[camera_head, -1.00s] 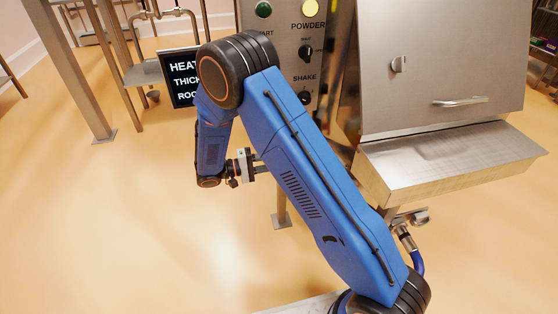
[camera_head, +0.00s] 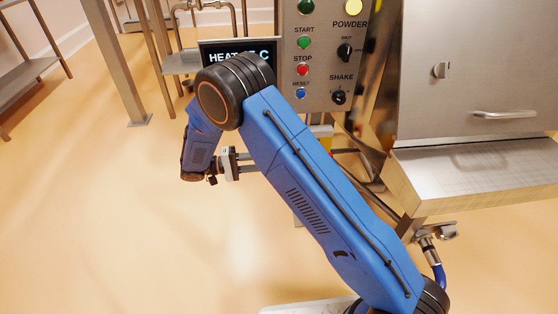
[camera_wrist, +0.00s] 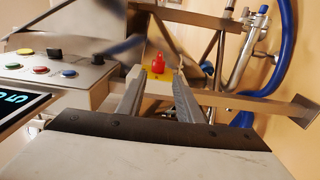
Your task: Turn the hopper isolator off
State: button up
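The hopper isolator shows in the wrist view as a red knob (camera_wrist: 158,63) on a yellow base, straight ahead between my fingers. In the head view my gripper (camera_head: 247,162) points right, partly hidden by my blue arm. The knob's exact setting is too small to tell.
The control panel (camera_head: 318,75) carries buttons and black knobs; it also stands left in the wrist view (camera_wrist: 60,75). A display (camera_head: 238,56) is beside it. The steel hopper cabinet (camera_head: 480,70) is at the right. Blue hoses (camera_wrist: 285,50) and pipes are at the wrist view's right.

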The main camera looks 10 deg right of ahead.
jog(key=shift+a, duration=1.05)
jog(key=s+d+r+g+y, duration=0.2)
jog(key=s+d+r+y, duration=0.3)
jog(key=d+r, duration=0.4)
jog(key=s+d+r+g+y, duration=0.1)
jog(key=s+d+r+y, duration=0.4)
jog(key=d, duration=0.6)
jog(key=s+d+r+t+y, duration=0.2)
jog(key=s+d, duration=0.1)
jog(key=s, duration=0.4)
jog(key=s+d+r+t+y, duration=0.2)
jog(key=s+t+y, duration=0.1)
jog(key=s, duration=0.4)
jog(key=s+d+r+t+y, duration=0.2)
jog(key=s+d+y, duration=0.1)
jog(key=s, duration=0.4)
jog(key=shift+s+d+r+t, duration=0.3)
jog(key=shift+t, duration=0.1)
